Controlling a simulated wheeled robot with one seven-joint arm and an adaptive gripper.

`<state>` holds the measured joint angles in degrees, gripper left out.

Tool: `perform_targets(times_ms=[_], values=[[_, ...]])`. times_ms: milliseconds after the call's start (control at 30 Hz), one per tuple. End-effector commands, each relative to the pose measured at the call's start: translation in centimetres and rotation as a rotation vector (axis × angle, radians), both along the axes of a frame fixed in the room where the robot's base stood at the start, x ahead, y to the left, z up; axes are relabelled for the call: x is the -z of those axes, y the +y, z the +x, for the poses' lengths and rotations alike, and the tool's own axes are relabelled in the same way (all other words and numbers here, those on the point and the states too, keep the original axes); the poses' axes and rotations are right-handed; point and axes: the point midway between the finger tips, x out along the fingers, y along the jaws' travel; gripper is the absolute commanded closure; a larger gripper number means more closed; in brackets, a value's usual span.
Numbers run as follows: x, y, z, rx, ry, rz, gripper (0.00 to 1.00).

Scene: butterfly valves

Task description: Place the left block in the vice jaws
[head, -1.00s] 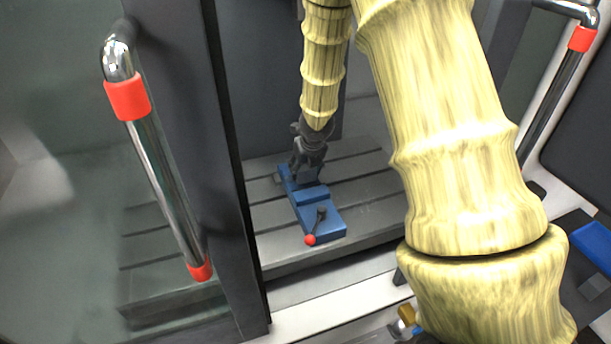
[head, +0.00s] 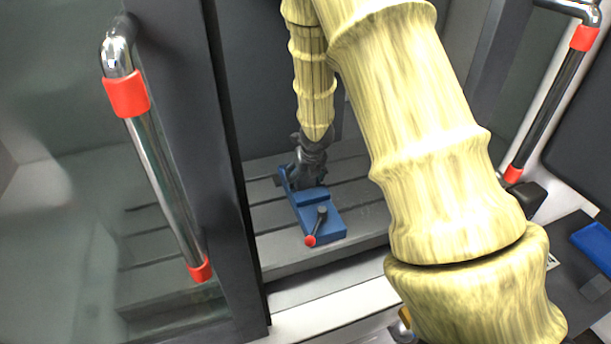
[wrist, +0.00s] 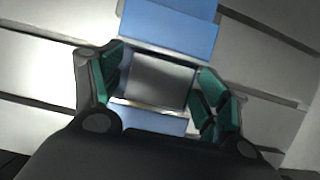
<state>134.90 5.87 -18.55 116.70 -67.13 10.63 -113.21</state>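A grey metal block (wrist: 160,80) sits between the fingers of my gripper (wrist: 162,70) in the wrist view. The green-padded fingers lie close along its left and right sides, and the gripper looks shut on it. The blue vice (wrist: 168,32) shows beyond the block and again on the near side of it, so the block is at the jaws. I cannot tell how deep it sits. In the head view my gripper (head: 308,172) is at the far end of the vice (head: 321,226) and hides the jaws and the block. The vice has a red-knobbed handle (head: 310,241).
The vice stands on a grey slotted table (head: 362,220) inside a machine enclosure. A dark door edge with a red-ended handle (head: 163,190) stands at the left. Another such handle (head: 548,105) is at the right. The table right of the vice is clear.

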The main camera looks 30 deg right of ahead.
Motion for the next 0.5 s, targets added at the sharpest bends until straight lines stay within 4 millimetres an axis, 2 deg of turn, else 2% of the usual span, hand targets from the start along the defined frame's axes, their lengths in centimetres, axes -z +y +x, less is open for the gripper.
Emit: perform_targets(times_ms=[300,500], values=[[-0.5,0.0,0.0,0.0,-0.001,0.001,0.25],[-2.2,0.2,-0.7,0.001,-0.001,0.001,0.25]])
